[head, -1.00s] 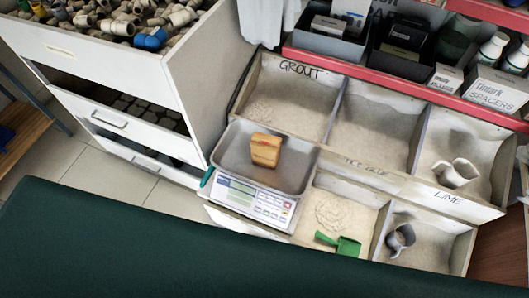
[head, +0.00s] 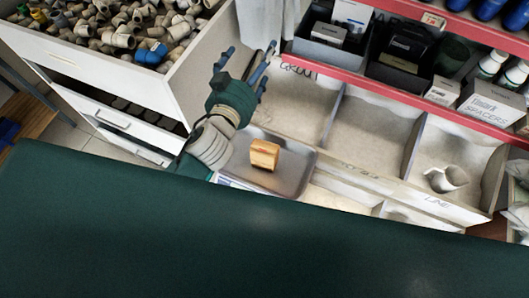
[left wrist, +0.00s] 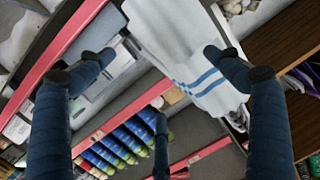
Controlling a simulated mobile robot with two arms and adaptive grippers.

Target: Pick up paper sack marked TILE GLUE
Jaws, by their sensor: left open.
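A small tan paper sack (head: 264,155) stands in the grey metal pan (head: 291,183) of a scale; no marking on it is legible. My left gripper (head: 250,64) is open and empty, above and a little left of the sack, over the edge of the bin marked GROUT. Its fingers point up and away from the sack. In the left wrist view the spread fingers (left wrist: 158,65) frame a hanging white cloth with blue stripes (left wrist: 185,50); the sack is not in that view. My right gripper is not in view.
Powder bins lie right of the pan, one holding a scoop (head: 447,179). A red-edged shelf (head: 400,97) with boxes runs behind them. A white cabinet (head: 110,85) topped with pipe fittings (head: 120,35) stands at left.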

